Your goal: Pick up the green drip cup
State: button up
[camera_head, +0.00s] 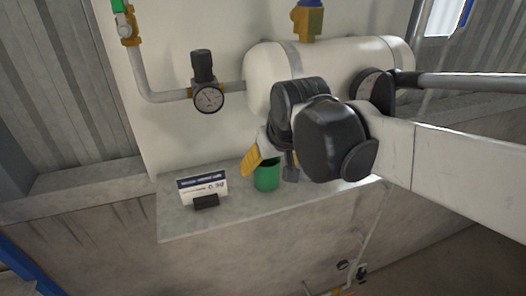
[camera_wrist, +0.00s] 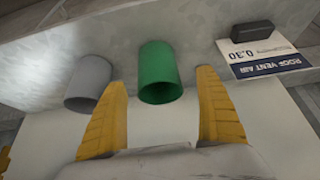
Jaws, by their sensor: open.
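The green drip cup (camera_head: 266,175) stands on the grey ledge below the white tank. In the head view my arm hides part of its right side. In the wrist view the green cup (camera_wrist: 158,72) lies ahead of and between the yellow fingers. My gripper (camera_wrist: 160,95) is open, with one finger to each side of the cup and nothing held. In the head view a yellow finger of my gripper (camera_head: 268,160) shows at the cup's upper left. I cannot tell whether the fingers touch the cup.
A grey cup (camera_wrist: 87,84) stands close beside the left finger in the wrist view. A sign card in a dark holder (camera_head: 203,188) stands on the ledge (camera_head: 180,222). The white tank (camera_head: 262,75) and a pressure gauge (camera_head: 208,97) are above.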

jog(key=x, duration=0.4)
jog(key=shift+w, duration=0.35)
jog(key=shift+s+d, duration=0.1)
jog(key=shift+s, duration=0.05)
jog(key=c, duration=1.3)
jog(key=shift+o, duration=0.2)
jog(key=shift+r, duration=0.1)
